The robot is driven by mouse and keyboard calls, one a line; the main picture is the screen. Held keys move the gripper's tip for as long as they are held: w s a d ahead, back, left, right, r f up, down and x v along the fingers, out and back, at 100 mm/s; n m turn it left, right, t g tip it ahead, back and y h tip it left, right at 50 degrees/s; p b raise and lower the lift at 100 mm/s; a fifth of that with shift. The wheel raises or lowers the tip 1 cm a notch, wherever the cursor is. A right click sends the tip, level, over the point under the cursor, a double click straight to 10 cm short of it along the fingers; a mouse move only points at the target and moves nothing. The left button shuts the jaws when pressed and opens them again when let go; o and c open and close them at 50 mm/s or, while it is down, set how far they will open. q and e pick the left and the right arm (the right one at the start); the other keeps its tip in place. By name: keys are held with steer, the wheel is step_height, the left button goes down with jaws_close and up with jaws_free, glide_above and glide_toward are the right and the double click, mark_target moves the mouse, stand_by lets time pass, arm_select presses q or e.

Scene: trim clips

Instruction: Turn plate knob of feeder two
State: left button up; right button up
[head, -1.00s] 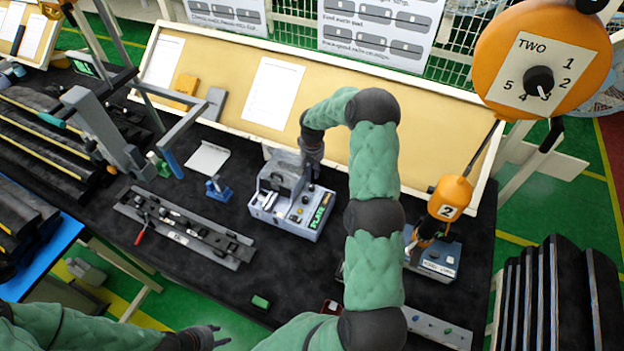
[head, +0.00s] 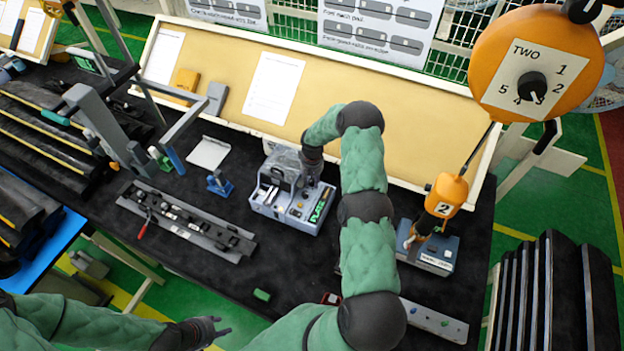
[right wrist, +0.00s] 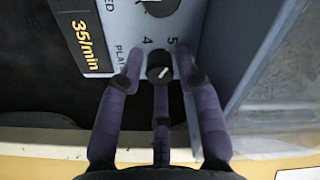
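The feeder (head: 297,213) is a grey-blue box with a green-lit display in the middle of the bench. In the right wrist view, its panel carries a black plate knob (right wrist: 159,63) with a pale pointer mark, near the numbers 4 and 5 and partly covered lettering. My right gripper (right wrist: 159,78) has its fingers around the knob, with thin gaps at the sides; firm contact is not visible. In the head view my right gripper (head: 311,170) reaches down at the feeder's back right. My left gripper (head: 212,330) is empty with fingers spread, low in front of the bench.
An orange dial unit marked TWO (head: 500,90) hangs at the upper right. An orange tool marked 2 (head: 446,194) hangs over another blue-grey box (head: 438,257). A long rail fixture (head: 180,222) lies left of the feeder.

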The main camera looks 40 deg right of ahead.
jaws_close()
steer(key=shift+f+n+b, duration=0.1)
steer(key=shift+n+b, duration=0.3)
steer(key=shift+b, duration=0.3)
steer(key=n+b, duration=0.6)
steer(key=n, duration=0.1)
steer(key=shift+b, duration=0.35)
steer(key=shift+n+b, duration=0.8)
steer(key=shift+n, duration=1.3)
